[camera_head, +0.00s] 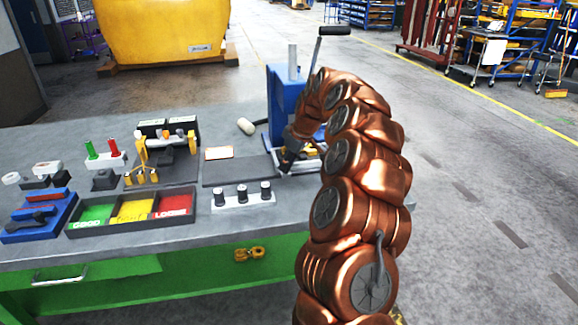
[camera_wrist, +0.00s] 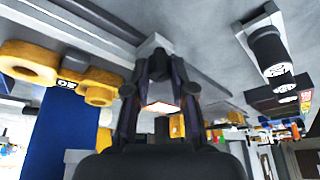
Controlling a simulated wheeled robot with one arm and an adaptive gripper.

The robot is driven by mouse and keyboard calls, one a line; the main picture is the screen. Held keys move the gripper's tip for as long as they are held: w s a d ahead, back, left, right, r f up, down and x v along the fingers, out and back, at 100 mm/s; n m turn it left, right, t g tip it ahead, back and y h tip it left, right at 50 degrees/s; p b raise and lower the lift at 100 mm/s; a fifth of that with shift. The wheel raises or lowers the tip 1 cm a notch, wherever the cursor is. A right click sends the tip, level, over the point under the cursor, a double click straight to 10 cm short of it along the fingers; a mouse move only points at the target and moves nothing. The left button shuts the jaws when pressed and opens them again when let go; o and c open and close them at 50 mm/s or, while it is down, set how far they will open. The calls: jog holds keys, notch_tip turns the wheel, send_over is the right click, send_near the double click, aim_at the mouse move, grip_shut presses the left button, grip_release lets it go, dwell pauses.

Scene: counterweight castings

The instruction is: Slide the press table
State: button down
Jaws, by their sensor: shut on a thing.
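The blue press (camera_head: 285,95) stands at the right end of the workbench, with a black-gripped lever rising above it. Its light metal press table (camera_head: 303,167) sits low in front of the blue body, partly hidden by my arm. My gripper (camera_head: 289,165) is at the left front of this table. In the wrist view, my gripper (camera_wrist: 158,60) has its fingers close together at a pale grey corner of the press table (camera_wrist: 154,42), shut on it. The exact contact is hard to see. Yellow castings (camera_wrist: 100,85) lie beside the fingers, near the blue press body (camera_wrist: 58,130).
A dark mat (camera_head: 240,171) lies left of the press. A white block with several black cylinders (camera_head: 241,196) is in front of it. The floor right of the bench is clear.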

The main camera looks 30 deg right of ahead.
jog(key=shift+d+r, duration=0.2)
jog(key=shift+d, duration=0.35)
jog(key=shift+d, duration=0.1)
jog(key=c, duration=1)
grip_release()
jog(key=shift+s+f, duration=0.1)
jog(key=shift+s, duration=0.05)
jog(key=v, duration=1.2)
